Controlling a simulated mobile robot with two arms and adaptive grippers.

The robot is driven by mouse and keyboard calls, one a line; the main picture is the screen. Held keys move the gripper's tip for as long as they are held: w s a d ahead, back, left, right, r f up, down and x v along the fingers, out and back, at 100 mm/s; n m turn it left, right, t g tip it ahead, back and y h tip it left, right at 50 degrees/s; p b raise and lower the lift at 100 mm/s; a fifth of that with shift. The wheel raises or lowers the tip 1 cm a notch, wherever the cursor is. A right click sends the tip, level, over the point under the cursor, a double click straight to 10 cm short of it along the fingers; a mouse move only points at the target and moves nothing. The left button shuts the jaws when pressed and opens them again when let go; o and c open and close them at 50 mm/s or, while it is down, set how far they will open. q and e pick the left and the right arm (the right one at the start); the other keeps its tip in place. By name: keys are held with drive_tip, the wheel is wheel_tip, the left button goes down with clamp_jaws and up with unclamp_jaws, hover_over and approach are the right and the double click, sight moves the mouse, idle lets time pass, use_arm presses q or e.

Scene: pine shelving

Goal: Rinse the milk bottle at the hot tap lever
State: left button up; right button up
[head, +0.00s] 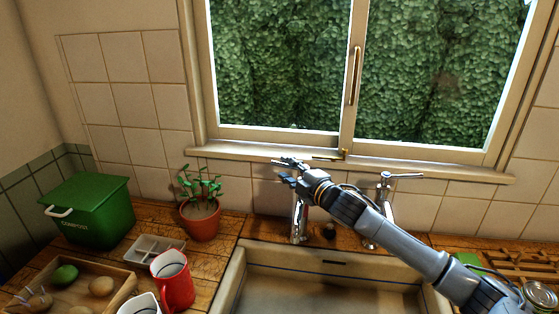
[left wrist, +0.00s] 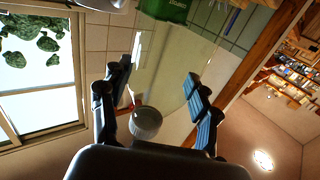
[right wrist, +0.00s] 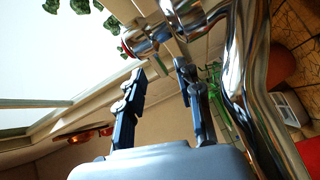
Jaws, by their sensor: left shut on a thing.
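My right gripper (head: 288,172) is at the top of the left tap (head: 299,222), behind the sink. In the right wrist view its fingers (right wrist: 159,70) are apart, with nothing clearly between them. The chrome tap lever with a red mark (right wrist: 146,42) is just beyond the fingertips; I cannot tell whether they touch. My left gripper (left wrist: 158,82) shows only in its wrist view, shut on what looks like the milk bottle, whose pale round end (left wrist: 145,122) shows between the fingers. The rest of the bottle is hard to make out.
The sink (head: 262,268) is below the taps. A second tap (head: 384,205) stands to the right, behind my right arm. A potted plant (head: 201,220), a red mug (head: 176,285), a green compost bin (head: 92,212) and a wooden tray (head: 112,268) crowd the left counter.

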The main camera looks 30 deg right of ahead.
sight(282, 166)
drive_tip(key=shift+w+a+p, duration=0.2)
drive_tip(key=shift+w+p, duration=0.05)
drive_tip(key=shift+w, duration=0.8)
drive_tip(key=shift+w+a+p, duration=0.15)
drive_tip(key=shift+w+p, duration=0.05)
drive_tip(key=shift+w, duration=0.8)
drive_tip(key=shift+f, duration=0.1)
clamp_jaws()
